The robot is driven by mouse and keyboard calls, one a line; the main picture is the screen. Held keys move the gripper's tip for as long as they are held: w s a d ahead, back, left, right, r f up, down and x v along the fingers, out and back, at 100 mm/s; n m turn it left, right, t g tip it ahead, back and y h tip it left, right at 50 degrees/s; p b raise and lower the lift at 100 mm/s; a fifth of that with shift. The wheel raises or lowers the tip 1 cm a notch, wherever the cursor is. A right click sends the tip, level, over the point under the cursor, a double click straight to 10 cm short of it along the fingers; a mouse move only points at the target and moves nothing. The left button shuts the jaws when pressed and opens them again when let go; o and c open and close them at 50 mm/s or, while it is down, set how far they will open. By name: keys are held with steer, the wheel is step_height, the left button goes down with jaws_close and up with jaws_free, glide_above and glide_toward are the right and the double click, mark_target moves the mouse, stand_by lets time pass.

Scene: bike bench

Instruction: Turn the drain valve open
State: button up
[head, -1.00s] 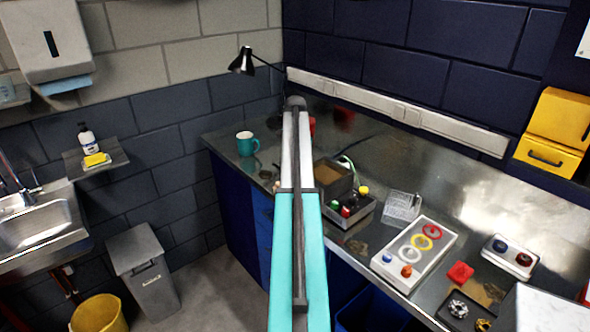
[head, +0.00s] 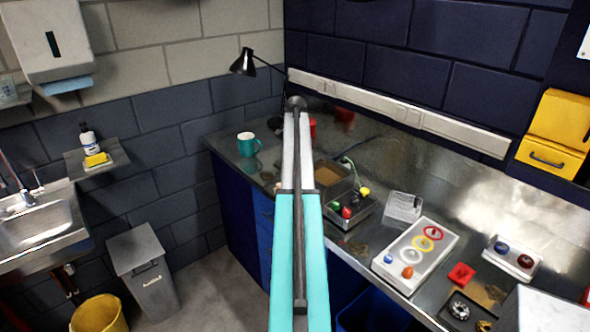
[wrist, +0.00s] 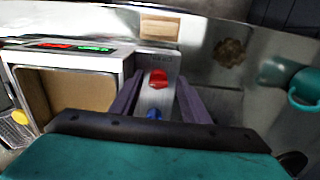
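In the wrist view, a narrow metal panel carries a red knob or lever (wrist: 158,78) and a blue one (wrist: 154,113) nearer the camera. I cannot tell which of them, if either, is the drain valve. My gripper (wrist: 159,88) is open, with one dark finger on each side of the panel. The red part lies between the fingertips, and I see no clear contact with it. The blue part is partly hidden by the gripper body. In the head view, my arm hides the gripper, and a bit of red (head: 312,128) shows beside the arm's far end.
An open-topped box (head: 335,180) with coloured knobs stands close beside the panel; it also shows in the wrist view (wrist: 60,92). A teal mug (head: 248,144) stands on the other side, also in the wrist view (wrist: 303,88). A white panel with coloured rings (head: 415,255) lies farther right.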

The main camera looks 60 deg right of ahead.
stand_by(0.3)
steer(key=shift+r+p, duration=2.1)
steer(key=shift+r, duration=1.9)
